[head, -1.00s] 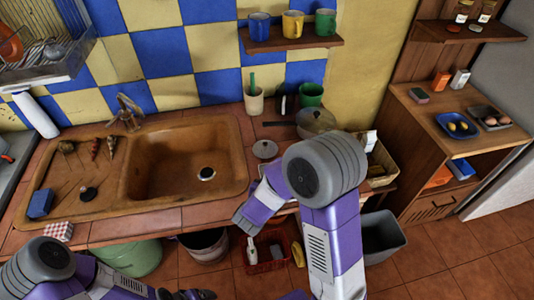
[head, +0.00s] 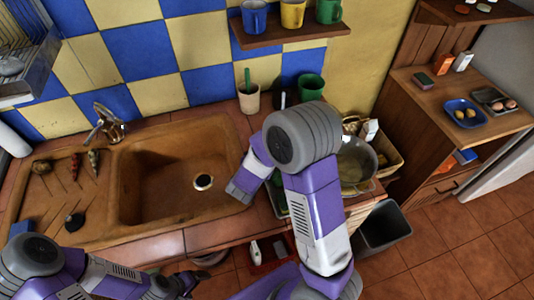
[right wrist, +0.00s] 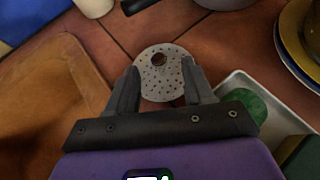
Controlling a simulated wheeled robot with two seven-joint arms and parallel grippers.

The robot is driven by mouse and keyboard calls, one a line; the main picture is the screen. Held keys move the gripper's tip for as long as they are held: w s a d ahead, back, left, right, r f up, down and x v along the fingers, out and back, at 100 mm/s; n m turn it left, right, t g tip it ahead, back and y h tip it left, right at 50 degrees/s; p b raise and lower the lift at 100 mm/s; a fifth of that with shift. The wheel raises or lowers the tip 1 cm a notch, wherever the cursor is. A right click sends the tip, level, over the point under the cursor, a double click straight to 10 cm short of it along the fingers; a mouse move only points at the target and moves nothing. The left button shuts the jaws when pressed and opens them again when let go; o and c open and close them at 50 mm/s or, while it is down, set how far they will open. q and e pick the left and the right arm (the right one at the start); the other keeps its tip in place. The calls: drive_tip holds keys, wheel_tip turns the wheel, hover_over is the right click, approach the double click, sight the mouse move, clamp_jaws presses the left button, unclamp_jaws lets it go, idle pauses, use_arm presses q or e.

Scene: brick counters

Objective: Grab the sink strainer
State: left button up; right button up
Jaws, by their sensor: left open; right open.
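In the head view this gripper (head: 240,192) is by the sink's right rim. My left gripper (head: 184,284) is open and empty in front of the counter, low in the head view.
The brown sink (head: 232,143) is left of my right gripper. A white tray (right wrist: 238,82) with a green item lies close to its right finger.

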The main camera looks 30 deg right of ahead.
drive_tip(key=x, duration=0.3)
drive_tip(key=shift+w+d+f, duration=0.2)
drive_tip(key=shift+f, duration=0.1)
clamp_jaws()
